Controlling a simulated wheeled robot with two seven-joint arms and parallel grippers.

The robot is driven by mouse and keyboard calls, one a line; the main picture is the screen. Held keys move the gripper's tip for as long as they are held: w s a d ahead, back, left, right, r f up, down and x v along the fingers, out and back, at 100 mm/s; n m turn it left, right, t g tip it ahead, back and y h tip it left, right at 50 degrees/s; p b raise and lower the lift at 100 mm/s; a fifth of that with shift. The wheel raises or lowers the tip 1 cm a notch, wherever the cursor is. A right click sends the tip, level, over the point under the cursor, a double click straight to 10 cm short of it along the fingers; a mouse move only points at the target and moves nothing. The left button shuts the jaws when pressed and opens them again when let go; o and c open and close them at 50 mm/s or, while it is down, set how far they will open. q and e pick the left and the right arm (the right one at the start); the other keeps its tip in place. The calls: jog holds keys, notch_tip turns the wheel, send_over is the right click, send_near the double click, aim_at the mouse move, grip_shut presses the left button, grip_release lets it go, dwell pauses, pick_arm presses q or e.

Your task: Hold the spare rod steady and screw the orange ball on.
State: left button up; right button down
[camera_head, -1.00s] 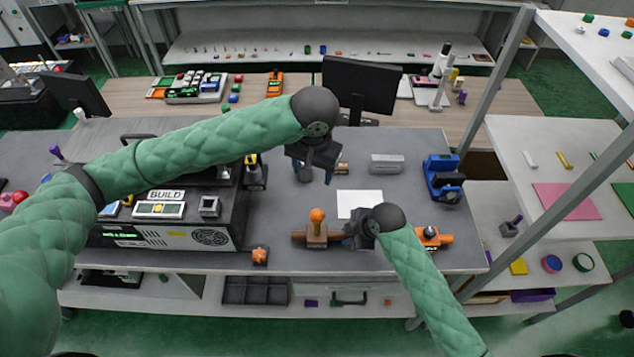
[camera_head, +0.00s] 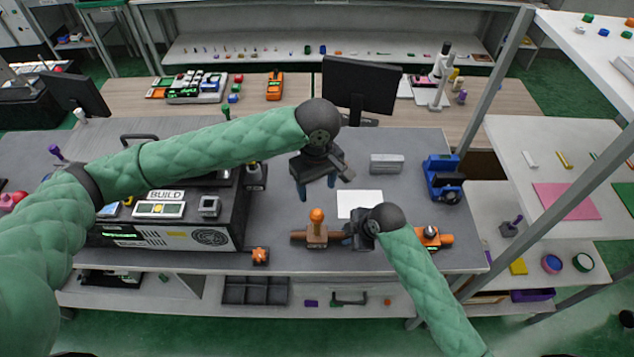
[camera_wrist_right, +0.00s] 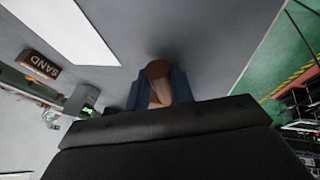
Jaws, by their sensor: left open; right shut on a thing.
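The orange ball (camera_head: 317,215) sits upright on top of a brown fixture (camera_head: 317,234) near the bench's front edge. A brown rod-like piece (camera_head: 299,237) sticks out to the fixture's left. My right gripper (camera_head: 349,236) is just right of the fixture. In the right wrist view its blue fingers are shut on a brown rod (camera_wrist_right: 158,72), whose rounded end shows between them. My left gripper (camera_head: 317,188) is open and empty, pointing down above and behind the ball, apart from it. How the ball meets the part below it is too small to tell.
White paper (camera_head: 359,204) lies behind the right gripper. A grey block (camera_head: 386,164) and a blue device (camera_head: 442,180) stand at the back right. The BUILD machine (camera_head: 165,225) is at left. An orange knob (camera_head: 260,256) sits by the front edge.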

aim_at(317, 212)
pick_arm(q)
notch_tip(317, 212, down, 11)
jog(key=shift+f, duration=0.2)
dwell(0.4)
jog(key=c, duration=1.1)
jog(key=shift+o, duration=0.2)
jog(key=m, duration=0.5)
jog(key=shift+m, duration=0.4)
jog(key=m, duration=0.5)
jog(key=shift+m, duration=0.4)
jog(key=m, duration=0.5)
jog(key=shift+m, duration=0.4)
jog(key=m, duration=0.5)
jog(key=shift+m, duration=0.3)
